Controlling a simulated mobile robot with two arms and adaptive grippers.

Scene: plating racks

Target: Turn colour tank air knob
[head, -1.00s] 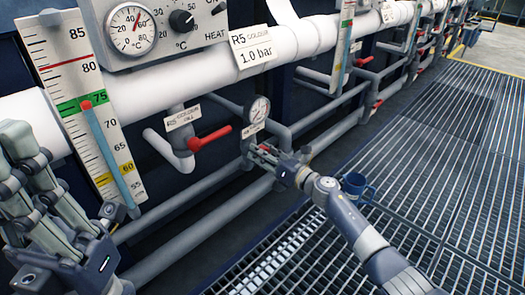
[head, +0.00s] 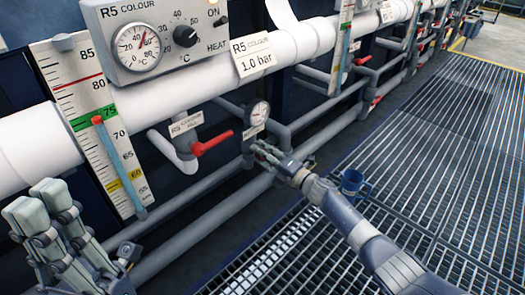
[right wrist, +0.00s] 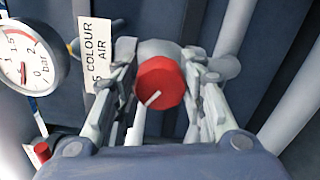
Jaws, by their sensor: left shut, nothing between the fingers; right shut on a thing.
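The colour air knob (right wrist: 160,82) is red with a white pointer line, which slants to the lower left in the right wrist view. My right gripper (right wrist: 163,92) is shut on it, with fingers on both sides. In the head view my right gripper (head: 266,155) is just below the air gauge (head: 259,112) and covers the knob. The gauge also shows in the right wrist view (right wrist: 28,60), beside the COLOUR AIR label (right wrist: 97,55). My left gripper (head: 48,205) is shut and empty at the lower left, in front of the level scale.
A red-handled fill valve (head: 212,142) is left of the gauge. The R5 COLOUR label (head: 251,55) reads 1.0 bar. Grating floor (head: 430,150) is open at the right.

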